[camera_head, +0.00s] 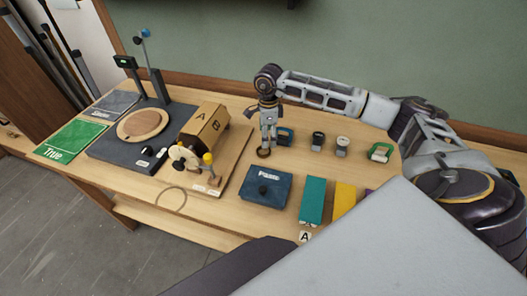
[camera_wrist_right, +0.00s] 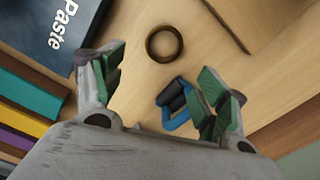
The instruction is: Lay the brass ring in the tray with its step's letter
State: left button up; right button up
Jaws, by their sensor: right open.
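The brass ring (camera_wrist_right: 164,58) lies flat on the wooden table in the right wrist view, just beyond my right gripper (camera_wrist_right: 165,85). My right gripper is open and empty, pointing down, with the ring between and ahead of its fingers. In the head view my right gripper (camera_head: 266,140) hangs over the table, and the ring (camera_head: 263,153) shows as a small dark brown round just under it. Teal (camera_head: 313,202), yellow (camera_head: 344,200) and purple (camera_head: 368,193) blocks or trays stand at the front right. A card with the letter A (camera_head: 306,237) is by the teal one. My left gripper is out of view.
A blue-handled black item (camera_wrist_right: 178,100) is close to my right fingers. A wooden board with a box marked A and B (camera_head: 205,128) is left. Black cylinders (camera_head: 318,141) and a green-handled item (camera_head: 380,152) are right.

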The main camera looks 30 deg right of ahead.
aim_at(266, 153)
jog(key=shift+f, duration=1.25)
jog(key=shift+w+a+f+p, duration=0.15)
jog(key=shift+f+p, duration=0.35)
jog(key=shift+f, duration=0.4)
jog(key=shift+w+f+p, duration=0.1)
jog(key=shift+f+p, duration=0.25)
jog(key=shift+f, duration=1.35)
jog(key=c, duration=1.2)
jog(key=shift+o, duration=0.2)
